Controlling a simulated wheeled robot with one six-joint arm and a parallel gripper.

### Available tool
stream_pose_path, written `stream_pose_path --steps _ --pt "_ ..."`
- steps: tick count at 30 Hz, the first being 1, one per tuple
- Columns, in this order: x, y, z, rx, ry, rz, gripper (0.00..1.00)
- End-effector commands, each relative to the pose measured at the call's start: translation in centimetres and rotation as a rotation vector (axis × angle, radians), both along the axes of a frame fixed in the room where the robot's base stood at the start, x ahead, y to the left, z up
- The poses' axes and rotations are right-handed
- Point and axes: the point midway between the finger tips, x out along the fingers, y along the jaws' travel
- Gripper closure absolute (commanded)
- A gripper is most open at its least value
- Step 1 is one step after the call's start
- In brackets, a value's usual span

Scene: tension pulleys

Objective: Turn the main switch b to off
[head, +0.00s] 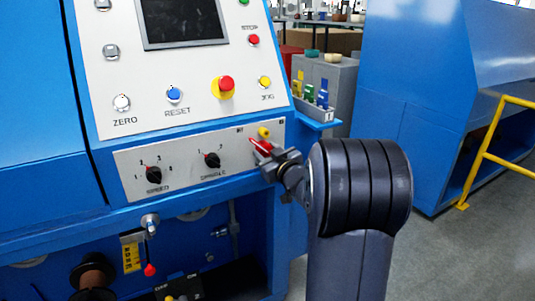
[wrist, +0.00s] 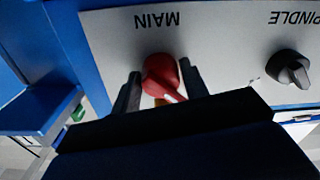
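The main switch is a red rotary knob (head: 261,146) at the right end of the lower white panel. In the wrist view the red knob (wrist: 160,75) is under the upside-down word MAIN, with a white pointer line slanting toward the lower right. My gripper (head: 272,158) is at the knob. In the wrist view its two dark fingers (wrist: 160,82) stand apart, one on each side of the knob. I cannot tell for sure whether either finger touches it. A small yellow part shows below the knob, and the gripper body hides what lies under it.
A black spindle knob (head: 212,159) and a speed knob (head: 153,174) share the panel. Above are a red button on yellow (head: 224,87) and other buttons. A blue ledge (head: 318,122) juts out at right. A yellow rail (head: 485,150) and open floor lie farther right.

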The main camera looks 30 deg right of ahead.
Motion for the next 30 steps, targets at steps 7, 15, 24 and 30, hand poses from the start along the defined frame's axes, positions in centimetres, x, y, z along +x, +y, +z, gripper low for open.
stream_pose_path --steps 7,15,24,30 --pt "0.0 0.0 0.0 0.002 0.0 0.0 0.4" --pt "-0.3 0.0 0.1 0.003 -0.001 -0.001 0.4" --pt "-5.3 -0.3 0.1 0.003 -0.001 -0.004 0.4" --pt "-8.9 -0.4 0.1 0.003 -0.001 -0.004 0.4"
